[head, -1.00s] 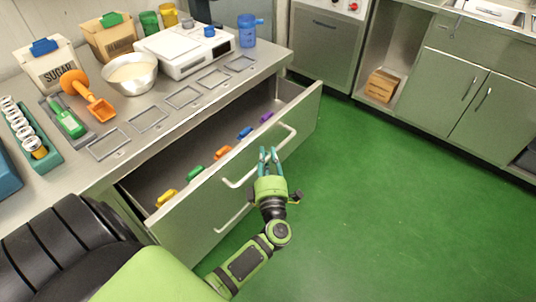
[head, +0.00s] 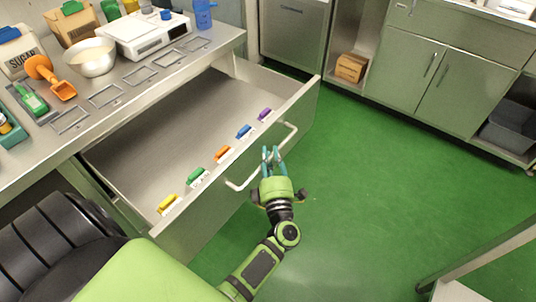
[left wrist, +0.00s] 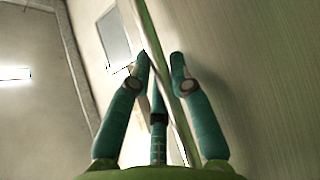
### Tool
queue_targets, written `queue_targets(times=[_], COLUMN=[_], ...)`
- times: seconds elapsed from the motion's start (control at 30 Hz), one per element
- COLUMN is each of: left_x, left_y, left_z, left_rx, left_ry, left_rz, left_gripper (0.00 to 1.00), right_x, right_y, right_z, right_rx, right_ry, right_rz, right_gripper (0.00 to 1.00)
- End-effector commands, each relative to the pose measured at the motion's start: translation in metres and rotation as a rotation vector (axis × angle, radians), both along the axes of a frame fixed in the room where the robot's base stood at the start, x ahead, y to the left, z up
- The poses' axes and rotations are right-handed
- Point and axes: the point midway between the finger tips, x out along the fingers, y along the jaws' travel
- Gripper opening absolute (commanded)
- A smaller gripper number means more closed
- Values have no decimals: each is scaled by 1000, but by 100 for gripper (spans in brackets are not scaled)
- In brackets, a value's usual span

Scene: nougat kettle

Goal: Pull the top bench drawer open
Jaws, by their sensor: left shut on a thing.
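The top bench drawer (head: 165,110) stands far out from under the steel worktop, with its bare floor showing. Its pale bar handle (head: 289,137) runs along the outside of the front panel. My left gripper (head: 271,155) is shut on the middle of this handle. In the left wrist view the bar (left wrist: 172,95) passes between the teal fingers (left wrist: 163,65) of the gripper. My right gripper is in neither view.
Several coloured clips, such as an orange one (head: 222,152), line the drawer's front edge. The worktop (head: 100,118) holds a metal bowl (head: 92,57), a white scale (head: 145,35) and scoops. Green floor (head: 370,190) is clear right of the drawer.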

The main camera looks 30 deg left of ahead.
Motion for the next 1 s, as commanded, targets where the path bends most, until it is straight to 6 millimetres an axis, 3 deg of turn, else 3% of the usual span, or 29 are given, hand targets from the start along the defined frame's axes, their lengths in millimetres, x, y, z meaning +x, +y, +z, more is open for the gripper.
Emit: queue_targets(times=[0.37, 0.4, 0.43, 0.8, 1.0], left_x=[0, 0, -1, -2, -19], left_y=[-1, -1, -1, -2, -16], left_z=[-1, -1, -2, -1, -5], left_rx=[2, 2, 2, 0, -2], left_ry=[6, 6, 6, 1, 5], left_rz=[-1, -1, -1, 1, -1], left_gripper=[0, 25, 32, 32, 32], right_x=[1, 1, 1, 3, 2], right_y=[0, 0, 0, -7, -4], right_z=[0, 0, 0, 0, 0], right_rx=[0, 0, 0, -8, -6], right_ry=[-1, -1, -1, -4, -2], right_rz=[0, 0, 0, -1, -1], right_gripper=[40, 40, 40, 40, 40])
